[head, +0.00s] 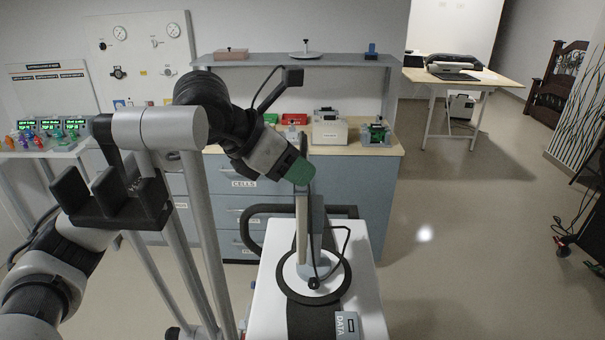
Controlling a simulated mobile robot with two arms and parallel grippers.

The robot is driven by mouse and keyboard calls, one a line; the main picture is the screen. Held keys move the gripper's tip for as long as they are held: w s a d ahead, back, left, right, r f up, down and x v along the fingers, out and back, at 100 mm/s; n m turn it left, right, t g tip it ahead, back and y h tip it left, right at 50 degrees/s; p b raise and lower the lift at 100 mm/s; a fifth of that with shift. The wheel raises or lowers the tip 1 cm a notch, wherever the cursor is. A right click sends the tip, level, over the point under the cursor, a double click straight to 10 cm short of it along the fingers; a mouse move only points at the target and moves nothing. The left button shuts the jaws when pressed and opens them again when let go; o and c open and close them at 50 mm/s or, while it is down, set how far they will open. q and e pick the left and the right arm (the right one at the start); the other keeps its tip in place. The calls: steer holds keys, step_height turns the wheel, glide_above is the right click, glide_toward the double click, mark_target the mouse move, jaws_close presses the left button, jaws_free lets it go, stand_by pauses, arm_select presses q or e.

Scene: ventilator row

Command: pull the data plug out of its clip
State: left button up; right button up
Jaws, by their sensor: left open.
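My left gripper (301,172), with a green end, points down and right over the top of a pale upright post (302,220). It is open; its fingers overlap, so the gap between them does not show. The post stands on a white round base with a black ring (347,284) on a white cart top. A thin black cable (346,250) loops on the post's right side and runs down to a small dark knob (313,284). I cannot make out the data plug or its clip for sure. A grey block marked DATA (347,325) is at the cart's front. My right gripper is not in view.
A black rail (262,211) runs behind the post. Beyond stands a blue-grey drawer cabinet (352,195) with devices on its top and a shelf above. A table with a printer-like machine (452,68) is at the back right.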

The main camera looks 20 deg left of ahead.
arm_select(q)
steer(key=shift+f, duration=0.1)
stand_by(0.4)
jaws_close()
stand_by(0.3)
steer(key=shift+r, duration=0.3)
step_height(320, 180, up, 5)
steer(key=p, duration=0.3)
steer(key=shift+f, duration=0.1)
stand_by(0.7)
